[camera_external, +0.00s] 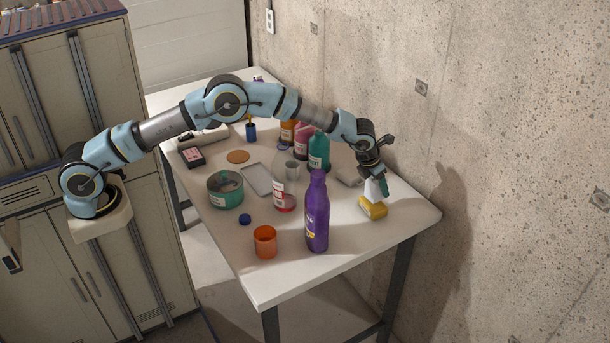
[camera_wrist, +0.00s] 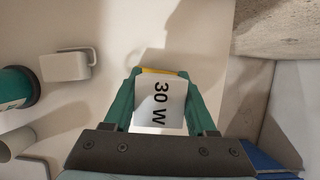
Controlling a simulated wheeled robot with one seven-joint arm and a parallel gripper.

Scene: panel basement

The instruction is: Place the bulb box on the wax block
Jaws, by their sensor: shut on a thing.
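The bulb box (camera_wrist: 158,102) is white and marked "30 W". It is between the green fingers of my gripper (camera_wrist: 160,75), which is shut on it. In the external view the box (camera_external: 376,190) shows below my gripper (camera_external: 374,177) near the table's right corner. A yellow block (camera_external: 372,208), which looks like the wax block, lies directly below the box on the table. A strip of the yellow block (camera_wrist: 158,70) shows past the box in the wrist view; the rest is hidden. I cannot tell whether box and block touch.
A small pale object (camera_external: 348,177) lies left of my gripper. A purple bottle (camera_external: 317,215), a green bottle (camera_external: 319,152) and an orange cup (camera_external: 265,242) stand farther left. The concrete wall (camera_external: 500,150) rises close behind the table. The table's front right corner is clear.

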